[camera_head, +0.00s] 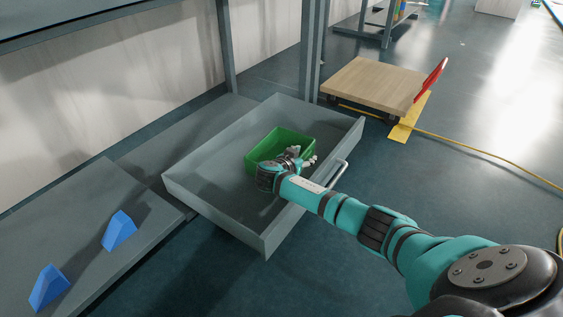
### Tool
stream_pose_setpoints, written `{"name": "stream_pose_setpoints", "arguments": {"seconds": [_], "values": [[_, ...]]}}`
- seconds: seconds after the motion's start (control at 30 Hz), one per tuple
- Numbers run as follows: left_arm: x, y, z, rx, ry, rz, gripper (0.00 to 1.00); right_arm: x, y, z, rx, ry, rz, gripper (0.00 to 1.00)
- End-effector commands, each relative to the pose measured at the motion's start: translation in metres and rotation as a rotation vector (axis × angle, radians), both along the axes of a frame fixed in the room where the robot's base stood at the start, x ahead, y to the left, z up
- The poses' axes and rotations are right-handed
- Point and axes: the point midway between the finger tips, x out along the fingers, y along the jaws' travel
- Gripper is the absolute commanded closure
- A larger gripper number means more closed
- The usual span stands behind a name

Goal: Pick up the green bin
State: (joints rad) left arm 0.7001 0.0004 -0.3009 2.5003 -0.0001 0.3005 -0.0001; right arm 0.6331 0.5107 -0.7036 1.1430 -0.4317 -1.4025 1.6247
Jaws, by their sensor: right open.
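The green bin (268,146) sits inside an open grey drawer (215,205), towards its far right part. My right arm reaches in from the lower right, over the drawer's front wall. My right gripper (303,158) is open at the near right side of the bin, with its fingers over or beside the rim; I cannot tell whether they touch it. The gripper and wrist hide the bin's near right corner. My left gripper is not in view.
The drawer has a metal handle (338,174) on its front wall, close to my forearm. Two blue wedges (119,231) (48,288) stand on the grey surface at left. A wooden platform cart (368,84) stands behind right, beside a yellow cable. Floor on the right is mostly clear.

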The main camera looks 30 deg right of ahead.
Motion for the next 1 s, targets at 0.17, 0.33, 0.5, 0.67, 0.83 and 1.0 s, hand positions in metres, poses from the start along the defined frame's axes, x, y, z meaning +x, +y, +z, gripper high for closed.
{"name": "stream_pose_setpoints", "arguments": {"seconds": [0.17, 0.33, 0.5, 0.67, 0.83, 1.0], "values": [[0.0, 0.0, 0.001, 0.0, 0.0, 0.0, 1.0, 0.0, 0.0, 0.0, 0.0, 0.0, 0.0, 0.64], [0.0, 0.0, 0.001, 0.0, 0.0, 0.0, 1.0, 0.0, 0.0, 0.0, 0.0, 0.0, -0.001, 0.86], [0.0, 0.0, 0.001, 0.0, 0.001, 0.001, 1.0, 0.0, 0.0, 0.0, 0.0, 0.0, -0.001, 1.0], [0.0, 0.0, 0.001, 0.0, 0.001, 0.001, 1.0, 0.0, 0.0, 0.001, 0.0, -0.001, 0.0, 1.0], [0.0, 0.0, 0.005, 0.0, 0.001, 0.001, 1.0, 0.0, 0.0, 0.005, 0.0, -0.001, 0.0, 1.0], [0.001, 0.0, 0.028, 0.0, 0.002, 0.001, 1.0, 0.0, 0.001, 0.032, 0.001, -0.002, -0.001, 1.0]]}}
